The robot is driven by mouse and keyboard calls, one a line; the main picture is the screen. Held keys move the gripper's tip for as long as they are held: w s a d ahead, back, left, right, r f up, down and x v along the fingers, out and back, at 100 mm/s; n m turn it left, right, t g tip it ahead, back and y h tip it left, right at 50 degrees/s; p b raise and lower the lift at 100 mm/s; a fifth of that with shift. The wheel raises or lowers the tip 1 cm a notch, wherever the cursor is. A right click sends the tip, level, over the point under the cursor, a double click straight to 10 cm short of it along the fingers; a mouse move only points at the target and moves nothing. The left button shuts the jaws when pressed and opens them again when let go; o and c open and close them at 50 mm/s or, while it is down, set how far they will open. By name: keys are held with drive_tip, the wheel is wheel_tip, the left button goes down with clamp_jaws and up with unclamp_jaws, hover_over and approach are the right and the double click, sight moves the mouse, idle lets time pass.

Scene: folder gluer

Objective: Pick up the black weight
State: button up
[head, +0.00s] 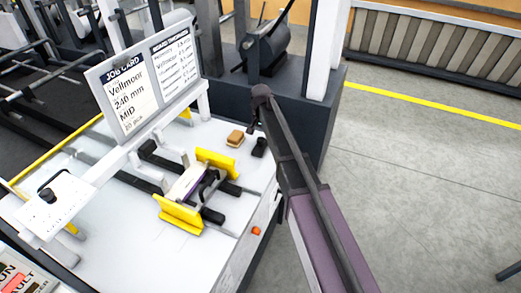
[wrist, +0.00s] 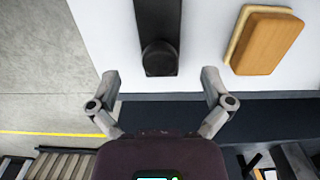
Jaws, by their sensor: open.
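The black weight (head: 259,147) sits on the white table, right of a small tan-and-brown block (head: 235,138). In the wrist view the black weight (wrist: 157,25) is a dark upright strip running off the top edge, with a rounded knob at its lower end. My gripper (wrist: 160,78) is open and empty. Its two fingers lie left and right of the weight's lower end in the picture, with clear gaps on both sides. I cannot tell its height above the table. In the head view my arm comes from the lower right and its end is near the weight.
The brown block (wrist: 265,42) lies right of the weight. A fixture with yellow plates (head: 180,214) and a job card board (head: 145,75) stand on the table (head: 120,250). A dark machine base (head: 300,125) is behind the weight. Open floor (head: 430,190) lies to the right.

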sight(261, 145)
idle(0.4)
drive_tip(key=shift+f+b, duration=2.6)
drive_tip(key=shift+f, duration=0.05)
drive_tip(key=shift+s, duration=0.1)
drive_tip(key=c, duration=1.4)
